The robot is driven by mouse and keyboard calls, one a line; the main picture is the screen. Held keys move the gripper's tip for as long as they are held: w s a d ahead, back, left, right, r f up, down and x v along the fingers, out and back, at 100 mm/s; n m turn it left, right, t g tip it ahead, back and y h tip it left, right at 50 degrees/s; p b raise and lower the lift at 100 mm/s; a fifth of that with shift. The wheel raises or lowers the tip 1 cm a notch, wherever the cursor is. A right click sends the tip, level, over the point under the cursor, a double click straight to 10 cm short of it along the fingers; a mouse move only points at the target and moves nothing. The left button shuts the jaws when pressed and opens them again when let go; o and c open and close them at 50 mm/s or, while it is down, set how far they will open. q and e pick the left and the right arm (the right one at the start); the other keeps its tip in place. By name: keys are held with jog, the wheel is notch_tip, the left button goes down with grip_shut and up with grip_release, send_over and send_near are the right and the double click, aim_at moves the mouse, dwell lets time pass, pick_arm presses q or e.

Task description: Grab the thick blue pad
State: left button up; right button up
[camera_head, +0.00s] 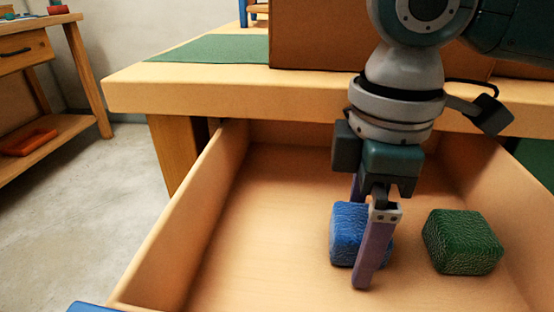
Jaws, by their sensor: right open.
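A thick blue pad (346,236) with a rough, wrinkled surface lies on the floor of an open wooden drawer (255,235). My right gripper (362,245) reaches down into the drawer from above. Its fingers are apart and point down at the pad. The near finger crosses in front of the pad's right part and hides some of it. The far finger is mostly hidden behind the near one and the pad. I cannot tell whether the fingers touch the pad. My left gripper is not in view.
A thick green pad (462,242) lies in the drawer, right of the blue pad. The wooden table edge (230,93) overhangs the drawer's back, with a brown box (320,45) on top. The drawer's left part is clear. A workbench (60,125) stands far left.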

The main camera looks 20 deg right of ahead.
jog(key=shift+r, duration=0.1)
jog(key=c, duration=1.2)
jog(key=shift+c, duration=0.2)
